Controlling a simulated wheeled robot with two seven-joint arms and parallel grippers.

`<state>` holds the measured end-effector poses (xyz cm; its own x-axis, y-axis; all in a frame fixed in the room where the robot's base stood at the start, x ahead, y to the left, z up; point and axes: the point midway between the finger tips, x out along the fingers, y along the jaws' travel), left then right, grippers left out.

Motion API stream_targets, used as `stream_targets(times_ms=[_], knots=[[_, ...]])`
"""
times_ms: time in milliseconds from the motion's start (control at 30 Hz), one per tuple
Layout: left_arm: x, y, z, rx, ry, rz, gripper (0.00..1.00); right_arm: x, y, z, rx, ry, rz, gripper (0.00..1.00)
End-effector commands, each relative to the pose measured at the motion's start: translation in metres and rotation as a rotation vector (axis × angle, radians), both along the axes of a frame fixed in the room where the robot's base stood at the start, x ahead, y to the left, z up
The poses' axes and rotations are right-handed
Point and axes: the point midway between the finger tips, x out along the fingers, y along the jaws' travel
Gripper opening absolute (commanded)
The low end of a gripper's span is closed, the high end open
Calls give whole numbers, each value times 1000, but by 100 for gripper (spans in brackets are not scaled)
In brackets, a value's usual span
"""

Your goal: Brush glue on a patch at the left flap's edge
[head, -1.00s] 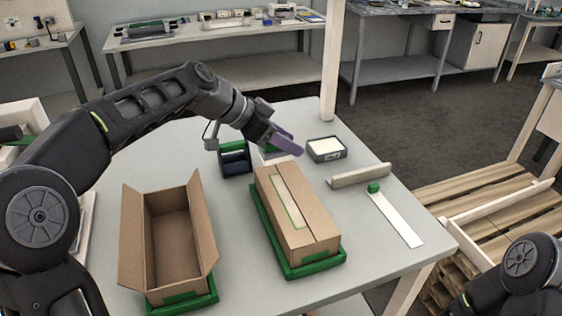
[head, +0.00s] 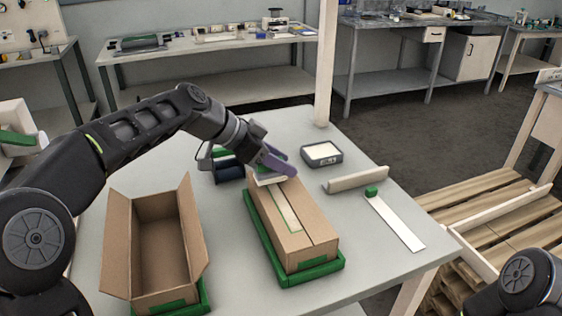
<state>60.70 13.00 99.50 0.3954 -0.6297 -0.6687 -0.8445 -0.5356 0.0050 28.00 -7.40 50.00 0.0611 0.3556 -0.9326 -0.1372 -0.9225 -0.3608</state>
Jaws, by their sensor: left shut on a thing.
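The closed cardboard box (head: 314,230) sits in a green tray (head: 312,273), its two top flaps meeting at a lengthwise seam. A pale strip with a green outline (head: 287,212) marks a patch on the left flap along the seam. My left gripper (head: 277,163) is shut on what looks like a brush (head: 269,181), with a pale, green-edged part showing below the fingers. It is at the far end of the box top; I cannot tell whether it touches the flap. The fingers hide much of the brush. My right gripper is out of view.
An open empty box (head: 166,250) stands at left. A dark dish with pale contents (head: 322,154), a beige bar (head: 356,180) and a white strip with a green block (head: 396,224) lie to the right. A dark holder (head: 228,170) stands behind the left gripper. A white post (head: 327,60) rises at the back.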

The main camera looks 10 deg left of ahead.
Motion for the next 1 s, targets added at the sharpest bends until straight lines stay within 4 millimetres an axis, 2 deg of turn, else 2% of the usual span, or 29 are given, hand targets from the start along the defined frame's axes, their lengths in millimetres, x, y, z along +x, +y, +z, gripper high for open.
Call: stream_targets(times_ms=[1000], knots=[[0,0,-6,0,0,0,0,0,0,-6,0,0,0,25]])
